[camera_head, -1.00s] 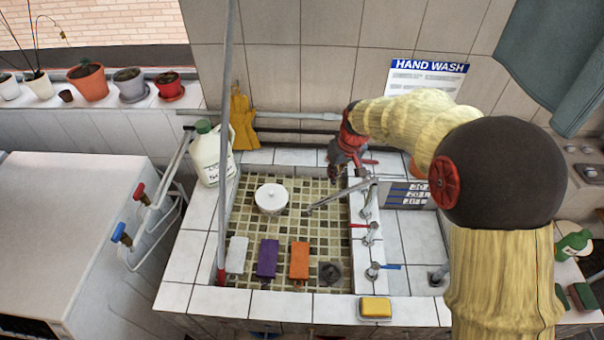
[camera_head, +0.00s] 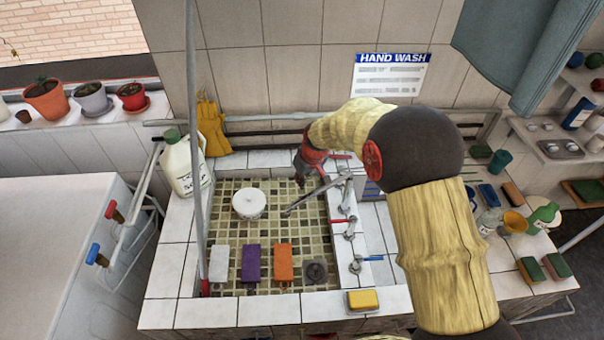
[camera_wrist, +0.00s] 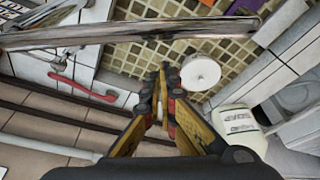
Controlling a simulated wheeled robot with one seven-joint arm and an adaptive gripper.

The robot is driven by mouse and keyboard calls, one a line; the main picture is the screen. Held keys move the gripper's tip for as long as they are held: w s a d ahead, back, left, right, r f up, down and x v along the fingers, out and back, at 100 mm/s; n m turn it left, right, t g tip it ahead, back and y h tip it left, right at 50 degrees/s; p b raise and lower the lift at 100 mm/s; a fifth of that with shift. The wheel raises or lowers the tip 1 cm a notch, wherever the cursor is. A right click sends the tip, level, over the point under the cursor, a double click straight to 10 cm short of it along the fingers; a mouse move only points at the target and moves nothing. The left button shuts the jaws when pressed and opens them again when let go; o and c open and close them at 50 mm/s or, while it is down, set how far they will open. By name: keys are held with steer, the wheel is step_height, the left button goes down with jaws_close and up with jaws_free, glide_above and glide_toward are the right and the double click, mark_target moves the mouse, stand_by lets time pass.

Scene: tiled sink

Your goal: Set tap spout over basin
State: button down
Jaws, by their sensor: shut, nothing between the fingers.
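The metal tap spout (camera_head: 316,196) reaches left and forward from the tap ledge, with its free end above the tiled basin (camera_head: 222,273). It also shows close up as a long shiny bar across the top of the wrist view (camera_wrist: 130,33). My gripper (camera_head: 299,184) is behind the spout, near the basin's back right corner, pointing down. In the wrist view my gripper's fingers (camera_wrist: 167,70) are together and empty, with their tips below the bar in the picture. I cannot tell whether they touch it.
A white round pot (camera_head: 249,204) and several blocks, including a purple one (camera_head: 251,262), are in the basin. A soap jug (camera_head: 184,165) stands on the left rim. Tap handles (camera_head: 352,235) line the right ledge. A grey pole (camera_head: 195,130) rises at the left.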

steer(key=shift+s+d+r, duration=0.3)
steer(key=shift+s+d, duration=0.1)
steer(key=shift+s, duration=0.3)
steer(key=shift+s+d+r, duration=0.25)
steer(key=shift+s+d, duration=0.1)
steer(key=shift+s, duration=0.3)
steer(key=shift+s, duration=0.1)
